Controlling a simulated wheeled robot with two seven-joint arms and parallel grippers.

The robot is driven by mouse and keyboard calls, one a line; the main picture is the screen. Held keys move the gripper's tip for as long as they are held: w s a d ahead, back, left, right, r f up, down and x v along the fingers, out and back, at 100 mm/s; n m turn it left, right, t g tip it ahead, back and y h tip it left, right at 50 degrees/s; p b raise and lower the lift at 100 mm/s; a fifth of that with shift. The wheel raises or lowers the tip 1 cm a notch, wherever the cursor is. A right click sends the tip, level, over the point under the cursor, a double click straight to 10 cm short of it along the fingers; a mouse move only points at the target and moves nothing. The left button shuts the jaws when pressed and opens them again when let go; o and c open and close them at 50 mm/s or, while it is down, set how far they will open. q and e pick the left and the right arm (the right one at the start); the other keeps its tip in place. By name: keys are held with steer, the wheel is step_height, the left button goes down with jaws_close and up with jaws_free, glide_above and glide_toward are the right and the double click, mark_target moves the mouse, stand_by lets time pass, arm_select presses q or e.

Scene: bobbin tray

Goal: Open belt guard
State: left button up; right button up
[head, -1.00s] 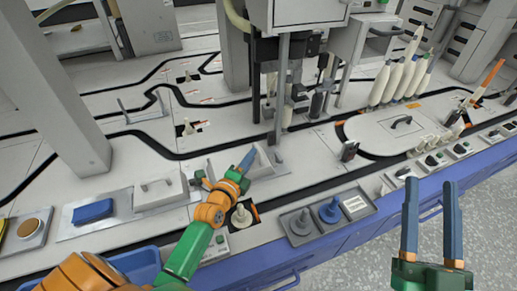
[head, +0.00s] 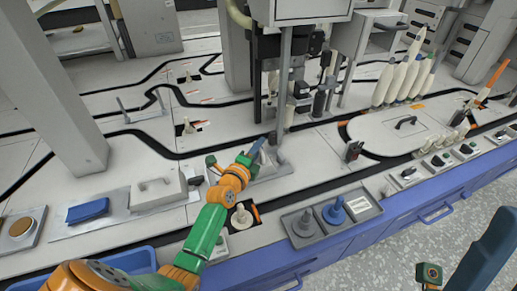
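A pale grey angular, raised-sided piece (head: 268,171) lies on the deck at the foot of the central post; I cannot tell for sure that it is the belt guard. My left gripper (head: 257,148) is over its left side, with a blue finger pointing up and right towards the post. The finger gap is not clear, and whether it touches the piece is hidden.
A grey block with a handle (head: 157,190) and a blue pad (head: 88,210) are left of my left arm. A white spool (head: 241,217) stands close to the arm. Grey and blue spools (head: 334,211) sit to the right. A post (head: 284,85) rises behind the gripper.

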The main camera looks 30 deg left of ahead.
arm_select(q)
jaws_close()
stand_by(1.3)
